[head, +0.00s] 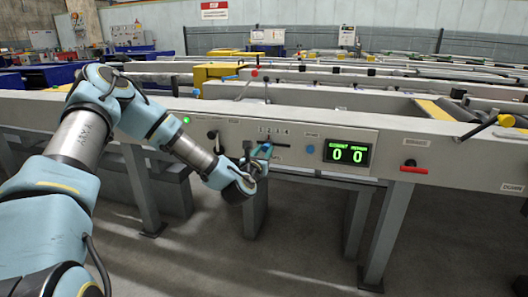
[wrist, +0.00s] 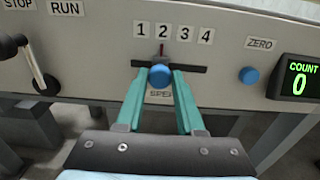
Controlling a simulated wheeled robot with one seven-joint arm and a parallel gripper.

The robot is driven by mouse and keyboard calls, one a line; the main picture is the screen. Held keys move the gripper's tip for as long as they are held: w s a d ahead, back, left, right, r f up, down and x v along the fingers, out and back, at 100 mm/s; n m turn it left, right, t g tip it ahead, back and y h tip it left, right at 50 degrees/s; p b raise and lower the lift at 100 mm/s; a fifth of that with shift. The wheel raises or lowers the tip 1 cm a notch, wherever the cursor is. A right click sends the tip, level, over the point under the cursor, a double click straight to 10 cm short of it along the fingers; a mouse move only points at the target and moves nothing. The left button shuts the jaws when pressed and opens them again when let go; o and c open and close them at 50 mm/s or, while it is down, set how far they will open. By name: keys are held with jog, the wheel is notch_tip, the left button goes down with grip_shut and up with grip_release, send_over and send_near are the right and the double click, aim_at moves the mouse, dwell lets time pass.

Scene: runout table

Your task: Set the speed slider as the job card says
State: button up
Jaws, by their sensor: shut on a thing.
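The speed slider's blue knob (wrist: 160,76) sits on a dark horizontal slot (wrist: 195,68) below number plates 1, 2, 3 and 4. A thin red pointer (wrist: 162,50) above the knob stands under the 2 (wrist: 162,32). My gripper (wrist: 159,80) has its two teal fingers on either side of the knob, shut on it. The SPEED label below is partly hidden by the fingers. In the head view my gripper (head: 263,151) is at the panel and largely hides the knob. No job card can be read in either view.
Left of the slider is a STOP/RUN lever (wrist: 43,80). Right of it are a blue ZERO button (wrist: 249,75) and a green COUNT display (wrist: 298,80) showing 0. A red handle (head: 413,168) and a yellow-ended lever (head: 500,122) are farther right.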

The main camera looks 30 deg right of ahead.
grip_shut()
dwell(0.6)
jog(key=shift+d, duration=0.1)
jog(key=shift+s+d, duration=1)
jog(key=o, duration=0.9)
grip_release()
jog(key=shift+o, duration=0.2)
